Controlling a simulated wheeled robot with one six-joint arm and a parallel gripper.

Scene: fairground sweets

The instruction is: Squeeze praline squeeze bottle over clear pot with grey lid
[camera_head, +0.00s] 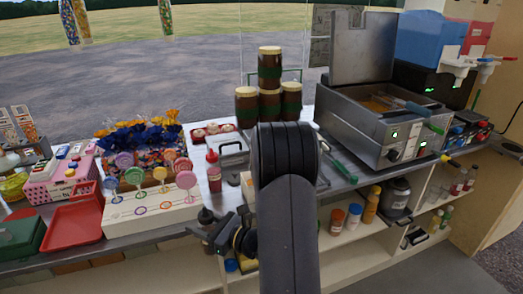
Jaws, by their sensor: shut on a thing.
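My gripper (212,234) is low in front of the counter's front edge, left of my dark arm. It is shut on a small dark brown bottle (206,217), which I take to be the praline squeeze bottle. Its label and nozzle are too small to read, and the fingers partly cover it. I cannot make out a clear pot with a grey lid; my arm hides part of the counter's middle.
A red squeeze bottle (213,172) stands on the counter behind my gripper. A white lollipop stand (150,212) is to the left, with a red tray (73,227) beyond. Stacked brown jars (270,68) and a steel fryer (375,125) stand behind. Shelves below hold several jars.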

